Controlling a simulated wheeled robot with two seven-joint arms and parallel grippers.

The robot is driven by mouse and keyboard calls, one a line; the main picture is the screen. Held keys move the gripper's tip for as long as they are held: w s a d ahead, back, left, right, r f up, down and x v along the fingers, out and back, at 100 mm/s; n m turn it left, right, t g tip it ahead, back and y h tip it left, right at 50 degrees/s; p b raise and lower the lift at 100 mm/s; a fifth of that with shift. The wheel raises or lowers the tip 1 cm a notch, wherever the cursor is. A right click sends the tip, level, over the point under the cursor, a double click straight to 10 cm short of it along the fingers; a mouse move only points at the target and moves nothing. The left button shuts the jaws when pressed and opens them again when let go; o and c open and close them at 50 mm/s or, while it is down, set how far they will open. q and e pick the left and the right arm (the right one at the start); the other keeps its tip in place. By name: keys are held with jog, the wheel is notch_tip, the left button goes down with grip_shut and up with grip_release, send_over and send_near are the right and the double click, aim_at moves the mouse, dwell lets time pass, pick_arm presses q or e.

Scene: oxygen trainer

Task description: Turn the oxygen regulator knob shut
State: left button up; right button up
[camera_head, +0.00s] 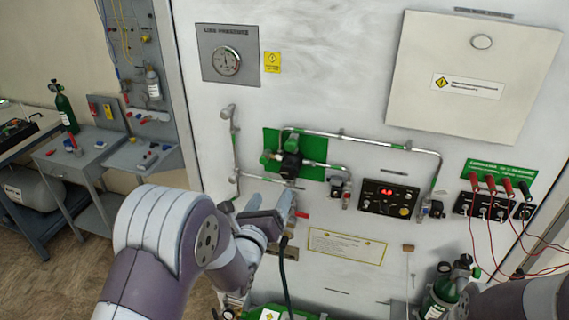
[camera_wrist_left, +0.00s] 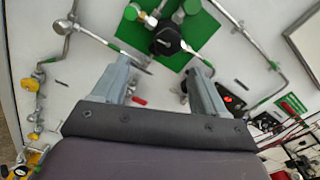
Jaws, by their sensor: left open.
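The oxygen regulator has a black knob (camera_head: 291,143) in front of a green plate (camera_head: 318,150) on the white wall panel. In the left wrist view the black knob (camera_wrist_left: 166,41) shows just beyond and between the fingertips, in front of the green plate (camera_wrist_left: 150,22). My left gripper (camera_head: 286,203) is below the knob in the head view, apart from it. In the left wrist view my left gripper (camera_wrist_left: 162,66) has its two fingers spread with nothing between them. My right gripper is not in view.
Metal pipes (camera_head: 380,144) run around the regulator. A pressure gauge (camera_head: 226,61) is at upper left, and a control box (camera_head: 389,197) with a red display is to the right. Red cables (camera_head: 474,230) hang at far right. A green cylinder (camera_head: 440,292) stands at lower right.

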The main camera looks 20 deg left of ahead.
aim_at(287, 175)
pick_arm(q)
jog(key=w+p, duration=0.1)
jog(key=w, duration=0.2)
jog(key=w+p, duration=0.2)
jog(key=w, duration=0.1)
jog(key=w+p, duration=0.2)
jog(key=w, duration=0.2)
jog(key=shift+d+r, duration=0.15)
jog(key=shift+d, duration=0.25)
jog(key=shift+w, duration=0.35)
jog(key=shift+s+d+r, duration=0.2)
jog(key=shift+s+d, duration=0.25)
jog(key=shift+d, duration=0.05)
jog(key=shift+w+a+f, duration=0.15)
jog(key=shift+w+a, duration=0.05)
jog(key=shift+a, duration=0.05)
jog(key=c, duration=1.1)
jog(key=shift+o, duration=0.2)
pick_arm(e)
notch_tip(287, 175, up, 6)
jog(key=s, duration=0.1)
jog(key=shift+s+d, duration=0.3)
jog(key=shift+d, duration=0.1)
